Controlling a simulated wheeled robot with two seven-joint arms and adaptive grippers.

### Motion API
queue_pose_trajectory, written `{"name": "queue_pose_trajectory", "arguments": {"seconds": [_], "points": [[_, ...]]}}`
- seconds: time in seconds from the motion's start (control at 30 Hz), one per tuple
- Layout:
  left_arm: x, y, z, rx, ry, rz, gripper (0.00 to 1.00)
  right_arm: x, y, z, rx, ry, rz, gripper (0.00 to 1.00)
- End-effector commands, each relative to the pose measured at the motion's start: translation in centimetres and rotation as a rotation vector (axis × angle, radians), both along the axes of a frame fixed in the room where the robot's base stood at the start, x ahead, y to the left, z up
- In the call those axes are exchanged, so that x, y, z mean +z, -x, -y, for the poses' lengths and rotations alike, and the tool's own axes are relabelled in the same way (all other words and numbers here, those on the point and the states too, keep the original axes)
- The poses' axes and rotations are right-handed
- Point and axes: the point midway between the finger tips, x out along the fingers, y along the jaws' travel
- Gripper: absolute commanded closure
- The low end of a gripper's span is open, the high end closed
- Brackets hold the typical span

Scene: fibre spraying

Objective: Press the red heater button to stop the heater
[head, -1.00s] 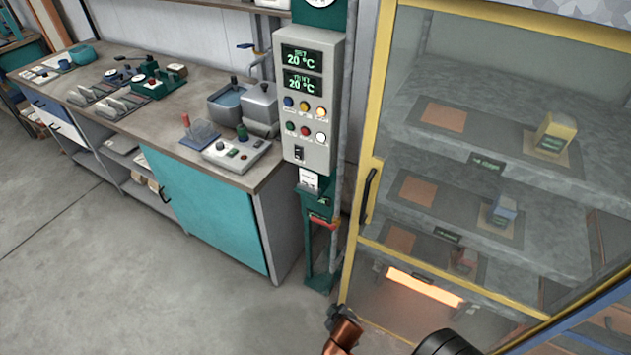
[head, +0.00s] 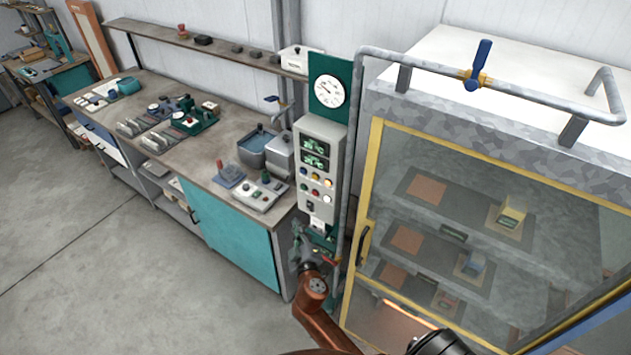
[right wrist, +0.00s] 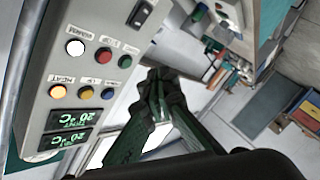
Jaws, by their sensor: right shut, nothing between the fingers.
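The grey control box (head: 304,145) hangs on a green post between the bench and the glass cabinet. The red button (head: 315,193) sits in its lower row, between a green button and a white one. In the right wrist view the red button (right wrist: 104,55) shows clearly at upper left, with the yellow lamp (right wrist: 58,91) labelled HEAT below. My right gripper (head: 300,240) is below the box, apart from the buttons. In the right wrist view its dark fingers (right wrist: 160,88) are shut and empty, right of the buttons. My left gripper is not seen.
The yellow-framed glass cabinet (head: 375,160) stands right of the box, with a heater bar (head: 408,313) glowing low inside. A vertical grey pipe (head: 352,150) runs beside the box. The bench (head: 150,95) with equipment is at left. The floor (head: 110,265) in front is clear.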

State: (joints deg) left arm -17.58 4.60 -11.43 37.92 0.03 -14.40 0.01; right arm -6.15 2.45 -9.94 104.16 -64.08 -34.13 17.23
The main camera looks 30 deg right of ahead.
Motion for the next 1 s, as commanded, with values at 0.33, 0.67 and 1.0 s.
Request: {"name": "queue_pose_trajectory", "arguments": {"seconds": [0.33,0.67,1.0], "points": [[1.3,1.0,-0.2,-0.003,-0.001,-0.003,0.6,3.7,-0.6,-0.7,0.012,0.034,0.038,1.0],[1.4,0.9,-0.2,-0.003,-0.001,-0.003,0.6,3.7,-0.8,-0.2,0.012,0.034,0.038,1.0],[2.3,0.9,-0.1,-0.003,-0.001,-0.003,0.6,3.7,-2.4,3.6,0.013,0.036,0.036,1.0]]}}
